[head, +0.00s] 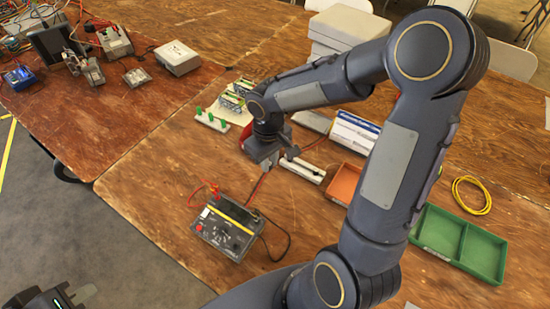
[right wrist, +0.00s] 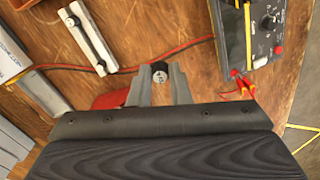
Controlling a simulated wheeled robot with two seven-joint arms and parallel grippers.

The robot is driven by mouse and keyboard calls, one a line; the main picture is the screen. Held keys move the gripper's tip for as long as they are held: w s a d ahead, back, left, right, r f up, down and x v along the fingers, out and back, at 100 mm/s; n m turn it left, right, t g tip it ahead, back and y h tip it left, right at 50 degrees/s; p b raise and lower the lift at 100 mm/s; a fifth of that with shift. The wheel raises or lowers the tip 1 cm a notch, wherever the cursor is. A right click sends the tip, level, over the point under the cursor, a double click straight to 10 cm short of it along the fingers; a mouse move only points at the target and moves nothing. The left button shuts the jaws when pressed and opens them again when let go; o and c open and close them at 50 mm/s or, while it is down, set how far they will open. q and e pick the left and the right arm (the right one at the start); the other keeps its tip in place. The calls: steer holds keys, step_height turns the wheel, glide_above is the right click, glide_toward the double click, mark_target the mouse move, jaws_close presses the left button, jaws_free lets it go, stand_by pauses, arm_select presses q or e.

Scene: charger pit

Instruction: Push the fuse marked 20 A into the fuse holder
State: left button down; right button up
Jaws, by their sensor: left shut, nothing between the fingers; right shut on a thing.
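My right gripper (right wrist: 160,78) is shut on a small dark cylinder with a pale, marked end (right wrist: 160,75), which I take for the fuse. The marking is too small to read surely. In the head view my right gripper (head: 279,158) is over the table, and the fuse cannot be made out there. A pale bar with a dark slotted middle (right wrist: 88,37), probably the fuse holder, lies left of the fingers in the right wrist view, apart from the fuse. It also shows in the head view (head: 303,168). My left gripper (head: 75,297) is shut and empty at the lower left, off the table.
A meter (head: 228,229) with red and black leads stands at the table's front. A red lead (right wrist: 130,68) runs behind the held piece. A white rack with green pegs (head: 212,120), an orange tray (head: 343,183) and a green tray (head: 462,242) stand around.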

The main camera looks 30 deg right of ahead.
steer(key=shift+a, duration=0.1)
steer(key=s+a+f+n+b, duration=0.1)
steer(key=s+a+n, duration=0.4)
steer(key=a, duration=0.3)
steer(key=s+a+f+n+b, duration=0.1)
steer(key=s+a+n, duration=0.5)
steer(key=a+n, duration=0.2)
steer(key=shift+s+f+n, duration=0.2)
steer(key=shift+s+n, duration=0.05)
steer(key=shift+n, duration=0.05)
steer(key=shift+w, duration=0.1)
